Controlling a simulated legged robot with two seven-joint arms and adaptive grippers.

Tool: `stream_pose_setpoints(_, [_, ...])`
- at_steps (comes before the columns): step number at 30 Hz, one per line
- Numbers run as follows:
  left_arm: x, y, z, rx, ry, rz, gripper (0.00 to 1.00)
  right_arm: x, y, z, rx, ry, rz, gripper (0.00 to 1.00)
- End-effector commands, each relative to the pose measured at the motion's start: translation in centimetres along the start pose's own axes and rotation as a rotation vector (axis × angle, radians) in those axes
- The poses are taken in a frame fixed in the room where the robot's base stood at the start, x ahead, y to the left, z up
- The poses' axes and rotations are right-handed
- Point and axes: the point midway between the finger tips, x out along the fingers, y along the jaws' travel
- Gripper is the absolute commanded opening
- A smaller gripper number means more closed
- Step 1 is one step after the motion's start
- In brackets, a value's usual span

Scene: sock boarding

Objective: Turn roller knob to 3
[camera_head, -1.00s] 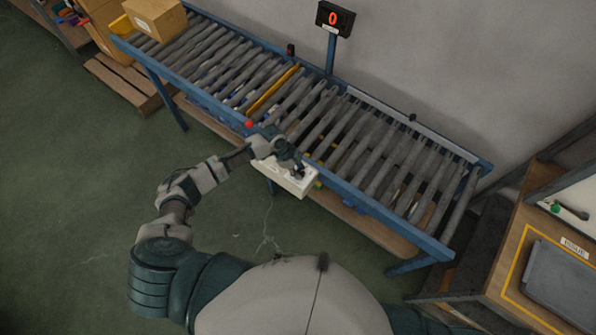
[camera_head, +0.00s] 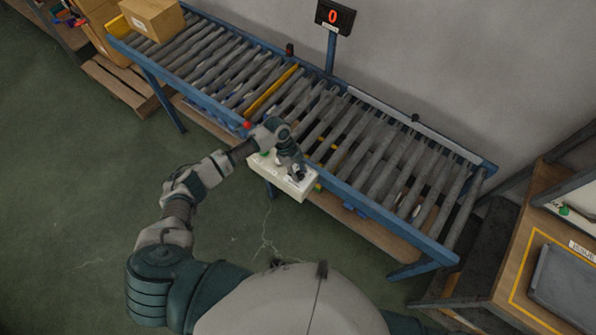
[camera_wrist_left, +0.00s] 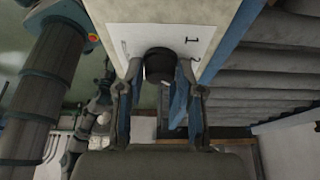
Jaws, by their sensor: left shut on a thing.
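The roller knob (camera_wrist_left: 160,64) is a dark round knob on the white face of the control box (camera_wrist_left: 110,12), with a printed 1 beside it in the left wrist view. In the head view the control box (camera_head: 268,181) hangs at the conveyor's near side. My left gripper (camera_head: 298,175) is over the box's right part and hides the knob there. In the left wrist view my left gripper (camera_wrist_left: 160,85) has a finger on each side of the knob and is shut on it. Which number the knob points to cannot be told. My right gripper is out of view.
The roller conveyor (camera_head: 395,180) has a blue frame, with a cardboard box (camera_head: 153,19) at its far left. A display (camera_head: 335,17) behind it reads 0. A red button (camera_head: 247,125) is left of my gripper. A wooden bench (camera_head: 517,265) stands at the right.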

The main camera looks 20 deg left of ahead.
Motion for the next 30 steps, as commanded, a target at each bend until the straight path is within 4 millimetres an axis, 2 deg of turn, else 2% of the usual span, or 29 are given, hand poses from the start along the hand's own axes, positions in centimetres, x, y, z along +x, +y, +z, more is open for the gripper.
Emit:
stream_pose_setpoints(6, [0.1, 0.1, -0.1, 0.001, 0.001, 0.003, 0.02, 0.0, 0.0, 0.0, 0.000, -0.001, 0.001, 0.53])
stream_pose_setpoints(7, [0.1, 0.1, -0.1, 0.001, 0.001, 0.002, 0.39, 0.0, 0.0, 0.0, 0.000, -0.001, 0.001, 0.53])
stream_pose_setpoints(9, [0.1, 0.1, -0.1, 0.001, 0.001, 0.002, 0.56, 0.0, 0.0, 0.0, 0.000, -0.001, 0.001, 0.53])
stream_pose_setpoints(10, [0.1, 0.1, 0.0, 0.000, 0.001, 0.001, 0.61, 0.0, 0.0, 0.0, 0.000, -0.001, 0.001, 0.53])
stream_pose_setpoints(19, [-0.1, 0.0, 0.0, -0.001, 0.000, -0.002, 0.61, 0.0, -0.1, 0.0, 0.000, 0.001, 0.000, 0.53])
stream_pose_setpoints(22, [-0.9, 0.0, 0.0, -0.001, 0.000, -0.002, 0.61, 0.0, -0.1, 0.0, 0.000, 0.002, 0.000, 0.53])
stream_pose_setpoints(26, [-3.2, 0.0, 0.1, 0.000, -0.001, -0.004, 0.61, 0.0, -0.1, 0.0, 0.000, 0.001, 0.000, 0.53])
stream_pose_setpoints(30, [-6.4, -0.1, 0.1, 0.000, -0.001, -0.004, 0.61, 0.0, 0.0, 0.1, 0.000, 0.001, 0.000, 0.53])
